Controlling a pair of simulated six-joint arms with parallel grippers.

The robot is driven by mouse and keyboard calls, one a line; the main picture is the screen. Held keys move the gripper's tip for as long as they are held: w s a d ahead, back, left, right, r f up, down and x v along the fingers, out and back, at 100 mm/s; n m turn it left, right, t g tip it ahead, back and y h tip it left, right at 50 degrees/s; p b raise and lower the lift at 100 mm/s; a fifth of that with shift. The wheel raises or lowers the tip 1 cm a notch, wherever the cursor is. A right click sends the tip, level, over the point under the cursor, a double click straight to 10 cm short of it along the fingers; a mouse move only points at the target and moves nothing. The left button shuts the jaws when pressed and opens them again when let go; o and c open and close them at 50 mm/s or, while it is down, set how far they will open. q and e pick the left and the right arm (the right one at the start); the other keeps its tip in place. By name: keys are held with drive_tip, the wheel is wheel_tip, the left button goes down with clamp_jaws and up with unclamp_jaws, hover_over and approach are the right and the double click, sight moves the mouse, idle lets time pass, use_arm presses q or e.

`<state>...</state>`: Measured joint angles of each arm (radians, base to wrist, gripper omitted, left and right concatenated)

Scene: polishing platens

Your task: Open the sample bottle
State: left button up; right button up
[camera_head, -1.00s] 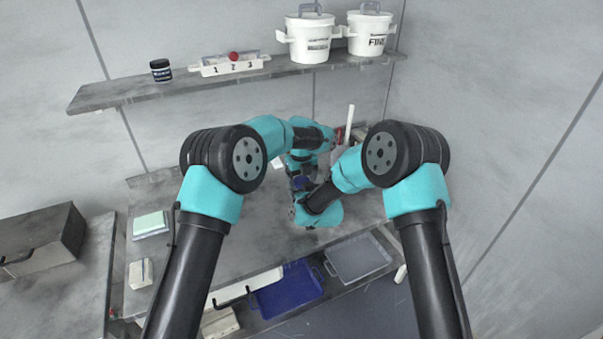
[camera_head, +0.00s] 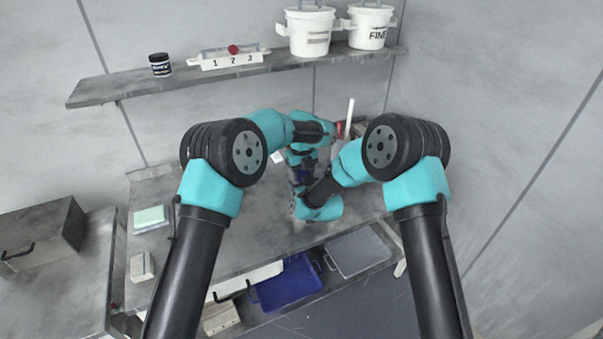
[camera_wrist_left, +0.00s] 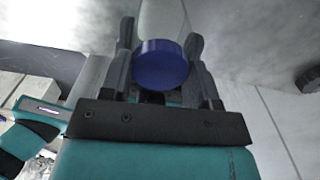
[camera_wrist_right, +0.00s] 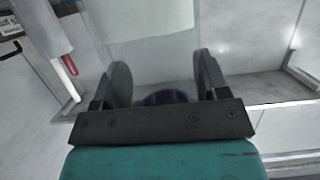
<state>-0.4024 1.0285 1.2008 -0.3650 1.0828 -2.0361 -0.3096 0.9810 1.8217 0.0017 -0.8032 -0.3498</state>
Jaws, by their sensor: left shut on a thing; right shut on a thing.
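The sample bottle has a round blue cap (camera_wrist_left: 161,64), which shows face-on between the fingers of my left gripper (camera_wrist_left: 160,45) in the left wrist view. The left gripper is shut at the cap. A pale, see-through body (camera_wrist_right: 160,60) lies between the fingers of my right gripper (camera_wrist_right: 162,75) in the right wrist view, with blue low behind it. The right gripper is shut on this body. In the head view both grippers meet above the bench, where my arms mostly hide the bottle. Whether cap and body are apart cannot be told.
Blue (camera_head: 288,285) and grey (camera_head: 357,252) trays sit low in front. The shelf (camera_head: 120,88) holds a dark jar (camera_head: 160,65), a numbered rack (camera_head: 230,60) and white pots (camera_head: 311,33).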

use_arm(q)
drive_tip(key=n, duration=0.2)
drive_tip(key=shift+n, duration=0.3)
drive_tip(key=o, duration=1)
drive_tip(key=shift+r, duration=2.3)
drive_tip(key=shift+c, duration=0.3)
